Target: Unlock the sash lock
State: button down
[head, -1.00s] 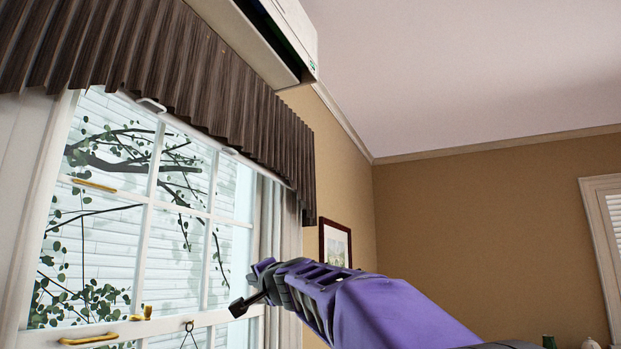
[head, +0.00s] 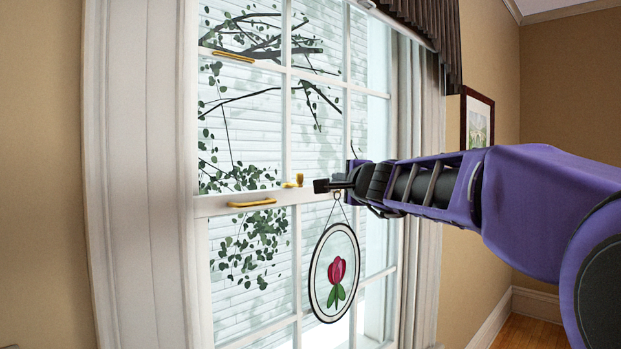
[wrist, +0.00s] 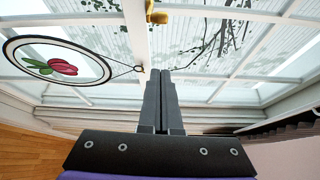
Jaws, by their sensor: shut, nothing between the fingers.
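The brass sash lock (head: 293,183) sits on the meeting rail of the white window, with a small upright part at its right end. It shows at the top of the wrist view (wrist: 156,15), beyond my fingertips and a little to their left. My gripper (head: 322,186) is shut and empty, with its two dark fingers together (wrist: 161,74). In the head view its tip is just right of the lock, and the wrist view shows a gap between them. Whether the lock is latched is not clear.
A round tulip suncatcher (head: 334,273) hangs just below my fingertips from a hook on the rail; it also shows at left in the wrist view (wrist: 57,60). A brass pull (head: 252,203) is left of the lock. A curtain (head: 425,190) hangs at the window's right.

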jog(key=w+a, duration=0.6)
jog(key=w, duration=0.1)
jog(key=shift+w+p, duration=0.15)
jog(key=shift+p, duration=0.3)
dwell(0.4)
jog(key=shift+a, duration=0.1)
jog(key=shift+a+m+h, duration=0.1)
jog(key=shift+m+h, duration=0.2)
jog(key=shift+h, duration=0.2)
